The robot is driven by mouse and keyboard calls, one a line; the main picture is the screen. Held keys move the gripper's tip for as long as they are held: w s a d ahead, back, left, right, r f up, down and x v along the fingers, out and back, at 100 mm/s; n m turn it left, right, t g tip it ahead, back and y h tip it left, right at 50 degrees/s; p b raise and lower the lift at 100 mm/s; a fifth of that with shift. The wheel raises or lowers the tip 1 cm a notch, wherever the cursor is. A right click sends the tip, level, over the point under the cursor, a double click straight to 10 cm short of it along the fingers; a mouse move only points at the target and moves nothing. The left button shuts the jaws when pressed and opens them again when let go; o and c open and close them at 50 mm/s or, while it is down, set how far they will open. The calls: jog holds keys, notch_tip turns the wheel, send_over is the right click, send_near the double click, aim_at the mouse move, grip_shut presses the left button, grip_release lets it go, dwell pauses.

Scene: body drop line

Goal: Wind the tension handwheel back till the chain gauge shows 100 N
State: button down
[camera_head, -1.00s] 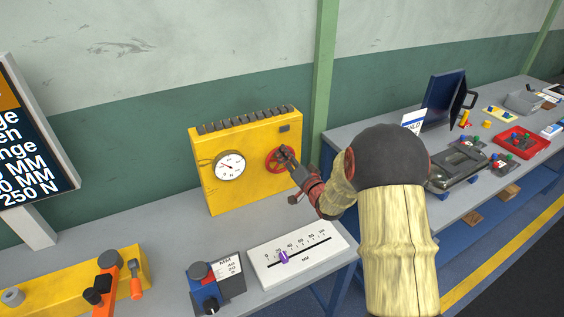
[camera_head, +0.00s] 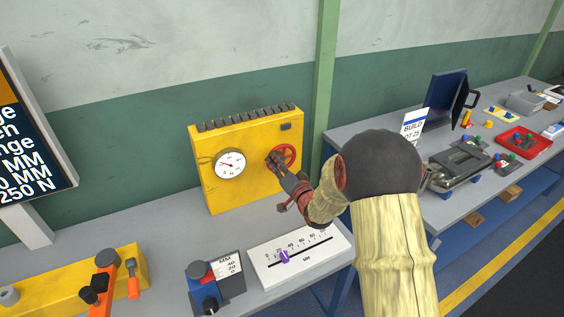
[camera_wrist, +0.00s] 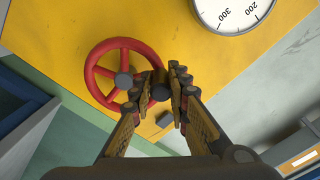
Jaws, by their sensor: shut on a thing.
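The red tension handwheel (camera_head: 287,154) is on the front of a yellow box (camera_head: 250,190). It also shows in the wrist view (camera_wrist: 91,75), with a grey hub and a dark handle knob (camera_wrist: 159,90) at its rim. My gripper (camera_head: 273,160) is at the wheel's left side in the head view. In the wrist view my gripper (camera_wrist: 164,84) is shut on the knob. The round white chain gauge (camera_head: 230,165) is left of the wheel; its needle's exact reading is too small to tell. In the wrist view the gauge (camera_wrist: 232,14) is cut off, showing 200 and 300.
A blue-and-grey MM block (camera_head: 215,285) and a yellow fixture (camera_head: 75,285) stand to the left. A sign board (camera_head: 30,150) is at far left. A second bench (camera_head: 360,137) stands right.

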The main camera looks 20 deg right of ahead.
jog(key=shift+s+d+f, duration=0.15)
jog(key=shift+d+f, duration=0.15)
jog(key=shift+f, duration=0.05)
jog(key=shift+a+f+b, duration=0.15)
jog(key=shift+f+b, duration=0.4)
jog(key=shift+b, duration=0.15)
jog(key=shift+a+f+b, duration=0.15)
jog(key=shift+f+b, duration=0.4)
jog(key=shift+b, duration=0.15)
jog(key=shift+d+f+b, duration=0.2)
jog(key=shift+f+b, duration=0.25)
jog(key=shift+f, duration=0.05)
jog(key=shift+d+f+b, duration=0.2)
jog(key=shift+f+b, duration=0.25)
jog(key=c, duration=2.2)
grip_release()
jog(key=shift+w+d+f, duration=0.15)
jog(key=shift+w+d, duration=0.05)
jog(key=shift+o, duration=1.4)
jog(key=shift+r, duration=0.2)
jog(key=shift+o, duration=0.8)
jog(key=shift+a+f, duration=0.15)
jog(key=s, duration=0.7)
